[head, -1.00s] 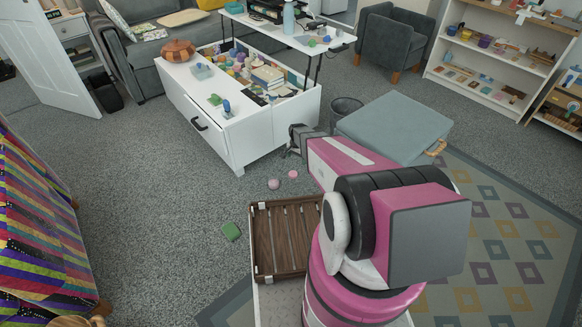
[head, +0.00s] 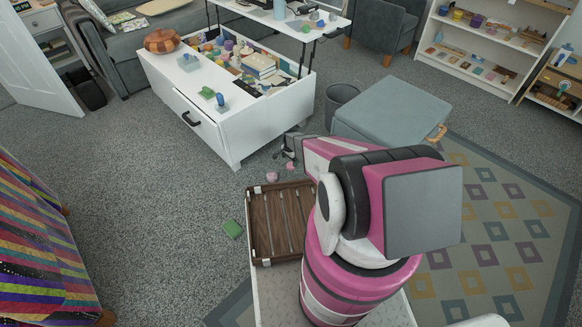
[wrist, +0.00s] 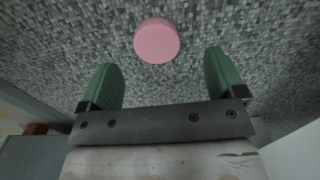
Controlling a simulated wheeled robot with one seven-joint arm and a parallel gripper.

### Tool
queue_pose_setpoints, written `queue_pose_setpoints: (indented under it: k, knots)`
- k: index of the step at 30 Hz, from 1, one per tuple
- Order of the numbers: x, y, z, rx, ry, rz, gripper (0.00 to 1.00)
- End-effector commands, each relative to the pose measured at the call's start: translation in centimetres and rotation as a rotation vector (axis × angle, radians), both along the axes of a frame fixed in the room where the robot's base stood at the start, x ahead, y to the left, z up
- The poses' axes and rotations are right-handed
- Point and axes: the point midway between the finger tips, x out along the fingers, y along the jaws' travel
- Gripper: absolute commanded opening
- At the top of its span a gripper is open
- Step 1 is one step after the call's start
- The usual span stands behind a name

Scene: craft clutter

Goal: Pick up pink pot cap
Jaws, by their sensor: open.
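A round pink cap (wrist: 157,41) lies flat on the grey carpet in the wrist view, just beyond and centred between the fingertips. My gripper (wrist: 161,64) is open and empty, its green-padded fingers on either side of the gap. In the head view, two small pink pieces lie on the carpet, a nearer one (head: 272,177) and a farther one (head: 291,166). I cannot tell for sure which one the wrist view shows. My gripper (head: 288,152) hangs above and beyond the farther piece, pointing down.
A white table (head: 235,135) with a drawer and craft clutter stands behind the gripper. A grey ottoman (head: 390,110) and a dark bin (head: 341,97) are to the right. Open carpet lies left of the pink pieces.

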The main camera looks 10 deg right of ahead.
Motion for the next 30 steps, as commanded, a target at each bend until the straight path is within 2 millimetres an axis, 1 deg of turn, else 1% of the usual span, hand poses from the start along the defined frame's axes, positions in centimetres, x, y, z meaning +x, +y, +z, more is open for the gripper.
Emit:
queue_pose_setpoints:
  k: [5, 9, 11, 14, 19, 20, 21, 24, 30]
  knots:
    - [-0.1, -0.3, -2.0, 0.0, 0.001, 0.0, 0.89]
    - [-0.1, -0.4, -4.0, 0.0, 0.001, 0.0, 0.89]
    - [-0.2, -0.4, -4.6, -0.001, 0.001, 0.0, 0.89]
    - [-0.2, -0.4, -5.0, 0.0, 0.0, 0.0, 0.89]
    - [-0.3, -0.4, -4.9, 0.0, 0.0, 0.0, 0.89]
    - [-0.3, -0.4, -4.9, 0.0, 0.0, 0.001, 0.79]
    - [-0.3, -0.4, -4.9, 0.0, 0.0, 0.001, 0.66]
    - [-0.3, -0.4, -4.9, 0.0, 0.0, 0.001, 0.37]
    - [-0.3, -0.4, -4.9, 0.0, 0.0, 0.001, 0.36]
